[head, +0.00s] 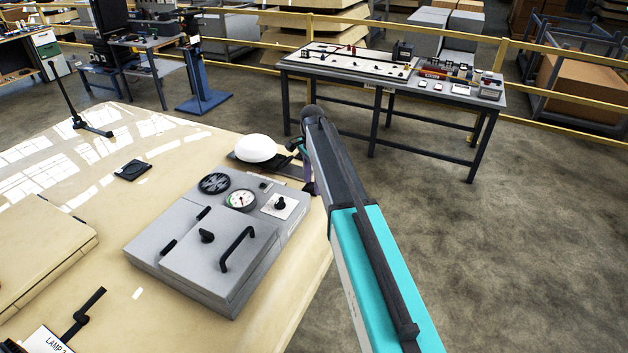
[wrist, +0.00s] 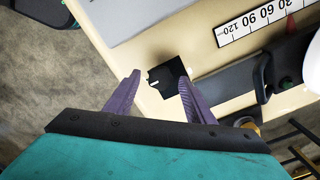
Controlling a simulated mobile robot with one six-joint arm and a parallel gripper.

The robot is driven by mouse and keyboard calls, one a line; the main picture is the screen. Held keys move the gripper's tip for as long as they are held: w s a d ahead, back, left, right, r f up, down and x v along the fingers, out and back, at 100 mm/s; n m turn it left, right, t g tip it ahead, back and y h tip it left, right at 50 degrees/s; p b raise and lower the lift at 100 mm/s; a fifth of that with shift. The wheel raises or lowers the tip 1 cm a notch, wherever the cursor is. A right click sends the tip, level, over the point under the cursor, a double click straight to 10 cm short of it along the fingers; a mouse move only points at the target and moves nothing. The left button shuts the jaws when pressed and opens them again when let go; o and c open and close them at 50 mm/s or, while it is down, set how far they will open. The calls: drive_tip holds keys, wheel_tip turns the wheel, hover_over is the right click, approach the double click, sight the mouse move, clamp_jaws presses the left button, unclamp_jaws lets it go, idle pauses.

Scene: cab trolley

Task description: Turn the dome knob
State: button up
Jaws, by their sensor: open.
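In the wrist view a small black square plate (wrist: 176,68) lies on the cream surface, with a pale mark at its left side. It appears to carry the dome knob, but the knob's shape is hard to make out. My gripper (wrist: 161,82) is open, its two purple fingers apart on either side of the plate's near part. I cannot tell whether they touch anything. In the head view a white dome (head: 256,148) sits on a dark base at the bench's far edge. My gripper there is mostly hidden behind my arm, just right of the dome.
A white scale strip (wrist: 262,23) and a dark bar (wrist: 265,80) lie right of the plate. In the head view a grey panel box (head: 215,245) with gauges, knob and handle stands near the dome. A dark table (head: 345,82) stands beyond, with open floor before it.

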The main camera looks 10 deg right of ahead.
drive_tip(key=shift+f, duration=0.2)
drive_tip(key=shift+c, duration=0.2)
drive_tip(key=c, duration=1)
drive_tip(key=shift+d, duration=0.15)
